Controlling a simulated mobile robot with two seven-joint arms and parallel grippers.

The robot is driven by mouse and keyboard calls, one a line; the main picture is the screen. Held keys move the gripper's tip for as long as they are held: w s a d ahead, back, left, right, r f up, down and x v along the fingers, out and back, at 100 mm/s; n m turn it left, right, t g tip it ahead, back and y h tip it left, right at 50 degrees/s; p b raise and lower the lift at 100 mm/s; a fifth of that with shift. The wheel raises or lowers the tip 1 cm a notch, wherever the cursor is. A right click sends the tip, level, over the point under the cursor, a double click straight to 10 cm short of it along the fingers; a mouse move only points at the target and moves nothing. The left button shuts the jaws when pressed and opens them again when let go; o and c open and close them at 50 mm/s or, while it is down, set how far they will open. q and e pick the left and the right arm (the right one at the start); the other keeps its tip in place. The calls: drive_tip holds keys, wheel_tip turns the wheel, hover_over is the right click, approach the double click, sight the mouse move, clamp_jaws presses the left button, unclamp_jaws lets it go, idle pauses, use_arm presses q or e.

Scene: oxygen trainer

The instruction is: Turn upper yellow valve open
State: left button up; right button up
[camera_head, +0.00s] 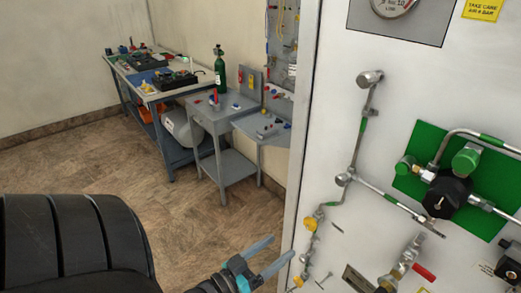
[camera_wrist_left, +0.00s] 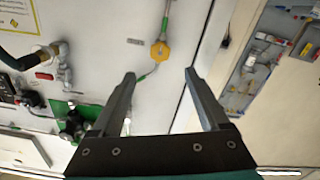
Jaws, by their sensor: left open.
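The upper yellow valve (camera_head: 310,223) sits on a thin metal pipe near the left edge of the white panel. A second yellow valve (camera_head: 297,281) is below it, near the bottom of the head view. My left gripper (camera_head: 281,250) is open and empty, left of the valves and apart from the upper one. In the left wrist view a yellow valve (camera_wrist_left: 160,51) shows beyond the gap between the open fingers (camera_wrist_left: 160,73); I cannot tell which of the two it is. My right gripper is in neither view.
The white panel (camera_head: 335,110) carries a green plate (camera_head: 425,140) with a black knob (camera_head: 447,195), and a red-handled valve (camera_head: 424,272) lower down. A grey table (camera_head: 215,117), a workbench (camera_head: 165,95) and a green bottle (camera_head: 220,72) stand behind. The floor (camera_head: 190,220) between is clear.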

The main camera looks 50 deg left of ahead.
use_arm(q)
drive_tip(key=shift+s+a, duration=0.2)
drive_tip(key=shift+s, duration=1.9)
